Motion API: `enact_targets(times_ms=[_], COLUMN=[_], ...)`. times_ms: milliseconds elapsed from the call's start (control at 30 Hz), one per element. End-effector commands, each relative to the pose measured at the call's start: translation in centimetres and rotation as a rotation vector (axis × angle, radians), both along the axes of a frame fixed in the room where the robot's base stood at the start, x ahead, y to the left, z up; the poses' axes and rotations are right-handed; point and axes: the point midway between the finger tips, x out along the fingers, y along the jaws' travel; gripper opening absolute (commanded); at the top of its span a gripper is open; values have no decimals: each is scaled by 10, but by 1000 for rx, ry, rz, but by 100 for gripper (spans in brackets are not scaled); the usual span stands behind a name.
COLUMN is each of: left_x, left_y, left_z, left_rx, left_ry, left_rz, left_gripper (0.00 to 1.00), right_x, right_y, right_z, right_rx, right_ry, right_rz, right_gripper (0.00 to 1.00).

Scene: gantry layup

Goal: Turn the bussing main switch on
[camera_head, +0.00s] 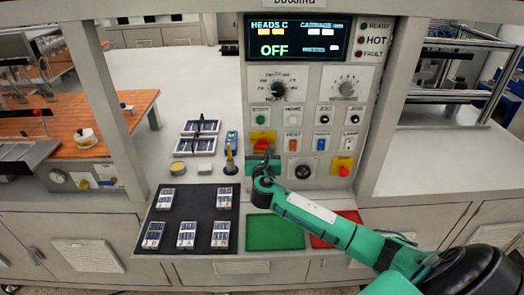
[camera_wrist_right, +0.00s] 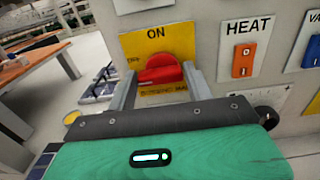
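The bussing main switch is a red knob (camera_wrist_right: 160,70) on a yellow plate (camera_wrist_right: 180,40), with ON above it and partly hidden lettering at its left. In the head view the red knob (camera_head: 262,145) is partly covered by my right gripper (camera_head: 263,158). In the wrist view the right gripper (camera_wrist_right: 160,78) has its two grey fingers apart, one on each side of the knob. Whether they touch it cannot be told. The display (camera_head: 297,37) above reads OFF. My left gripper is not in view.
Close right of the switch are the HEAT rocker (camera_wrist_right: 243,58) and another rocker. A second red knob (camera_head: 343,171) sits lower right. Below lie a black mat (camera_head: 205,206) with several cells, a green tray (camera_head: 275,231) and a red tray (camera_head: 325,240). A post stands at left.

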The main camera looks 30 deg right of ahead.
Motion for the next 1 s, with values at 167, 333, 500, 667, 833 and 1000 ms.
enact_targets(times_ms=[167,333,500,667,833,1000], left_x=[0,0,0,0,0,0], left_y=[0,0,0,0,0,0], left_z=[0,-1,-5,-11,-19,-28], left_rx=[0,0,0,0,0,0], left_ry=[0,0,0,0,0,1], left_rz=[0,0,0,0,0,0], left_gripper=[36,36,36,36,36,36], right_x=[0,0,0,0,0,-1], right_y=[0,0,1,0,0,0], right_z=[0,0,-1,-2,-2,-2], right_rx=[0,9,55,139,266,404], right_ry=[0,-6,-33,-85,-163,-246], right_rz=[0,0,1,0,0,0], right_gripper=[26,26,26,26,26,26])
